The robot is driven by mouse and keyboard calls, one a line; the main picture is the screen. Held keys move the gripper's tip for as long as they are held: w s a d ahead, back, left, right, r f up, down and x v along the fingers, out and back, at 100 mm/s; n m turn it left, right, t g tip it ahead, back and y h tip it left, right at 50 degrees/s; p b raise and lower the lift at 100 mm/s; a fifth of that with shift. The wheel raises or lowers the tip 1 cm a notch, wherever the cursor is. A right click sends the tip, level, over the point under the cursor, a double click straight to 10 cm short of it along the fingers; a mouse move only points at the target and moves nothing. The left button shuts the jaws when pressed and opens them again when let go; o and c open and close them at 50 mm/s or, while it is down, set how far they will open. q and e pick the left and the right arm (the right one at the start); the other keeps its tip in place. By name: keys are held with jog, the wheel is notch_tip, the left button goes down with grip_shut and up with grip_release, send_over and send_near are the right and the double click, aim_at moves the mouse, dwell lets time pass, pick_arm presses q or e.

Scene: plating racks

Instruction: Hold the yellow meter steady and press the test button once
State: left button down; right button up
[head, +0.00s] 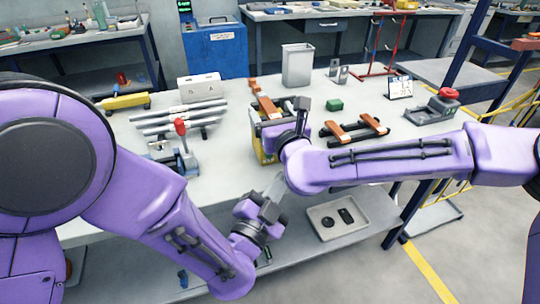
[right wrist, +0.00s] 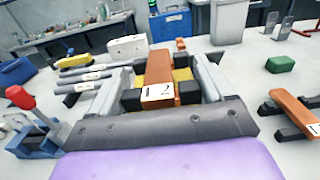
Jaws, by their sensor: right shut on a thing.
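A yellow body (head: 262,152), which may be the meter, stands near the table's front edge, partly hidden by my right wrist. It also shows between the fingers in the right wrist view (right wrist: 154,73). My right gripper (head: 270,124) is over it. In the right wrist view the black pads of the right gripper (right wrist: 159,97) close on both sides of an orange-brown bar (right wrist: 158,92) labelled 12, which lies over the yellow. My left gripper (head: 272,187) is empty in front of the table edge; its finger gap is unclear. I cannot make out a test button on the yellow body.
A red-handled clamp (head: 184,155) and grey rods (head: 180,118) lie left. A yellow tool (head: 125,101) is at the far left. A rack with orange bars (head: 360,122), a green block (head: 334,104) and a box with a red button (head: 449,94) are right.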

jog(key=shift+f, duration=0.35)
jog(key=o, duration=1.3)
jog(key=shift+c, duration=0.2)
jog(key=shift+s+d, duration=0.1)
